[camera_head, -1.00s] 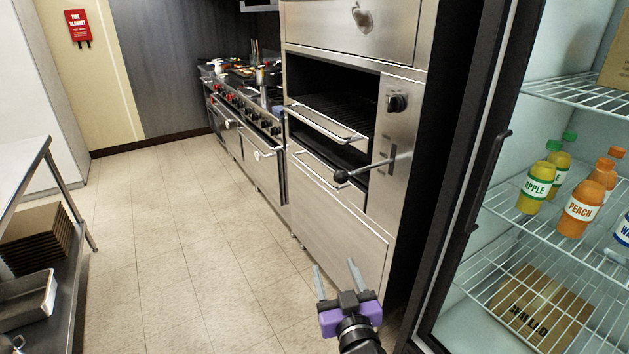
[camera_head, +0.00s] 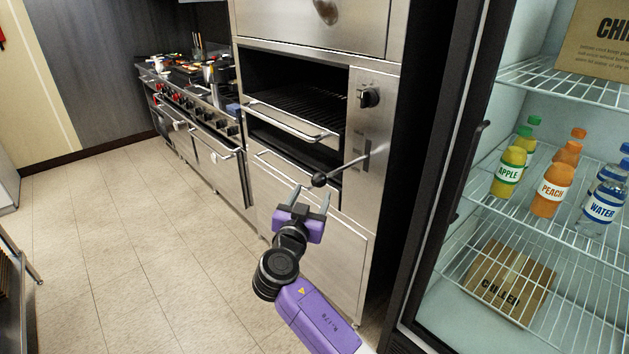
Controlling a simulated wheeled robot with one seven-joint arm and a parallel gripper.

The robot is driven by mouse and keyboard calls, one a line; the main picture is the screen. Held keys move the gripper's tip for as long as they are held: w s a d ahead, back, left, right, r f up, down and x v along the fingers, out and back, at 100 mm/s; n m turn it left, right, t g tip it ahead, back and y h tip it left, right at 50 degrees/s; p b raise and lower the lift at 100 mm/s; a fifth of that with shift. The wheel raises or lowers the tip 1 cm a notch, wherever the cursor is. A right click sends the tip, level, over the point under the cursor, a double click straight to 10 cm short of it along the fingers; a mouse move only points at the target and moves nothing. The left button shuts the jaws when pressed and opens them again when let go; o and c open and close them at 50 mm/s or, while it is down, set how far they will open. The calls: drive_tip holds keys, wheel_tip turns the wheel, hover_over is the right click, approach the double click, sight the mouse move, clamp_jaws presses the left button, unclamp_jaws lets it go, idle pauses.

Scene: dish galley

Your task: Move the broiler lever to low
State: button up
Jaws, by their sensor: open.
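The broiler (camera_head: 357,213) is a tall stainless unit with an open rack bay. Its lever (camera_head: 345,168) is a metal rod with a black ball knob (camera_head: 319,180), sticking out from a vertical slot on the right-hand panel. The lever's labels are too small to read. My gripper (camera_head: 311,194) is open and empty, with its two fingers pointing up toward the knob. The fingertips appear just below the knob, one to each side in the picture. I cannot tell whether they touch it.
A black dial (camera_head: 369,97) sits above the lever. The broiler's rack handle (camera_head: 293,122) juts out to the left. An open fridge (camera_head: 440,262) with bottles stands close on the right. A range (camera_head: 200,120) is farther back. The tiled floor (camera_head: 130,240) at left is clear.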

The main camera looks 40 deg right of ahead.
sight(317, 184)
drive_tip(key=p+x, duration=0.1)
drive_tip(key=x, duration=0.5)
drive_tip(key=shift+r, duration=0.15)
drive_tip(key=shift+w+d, duration=0.35)
drive_tip(key=shift+d, duration=0.15)
clamp_jaws()
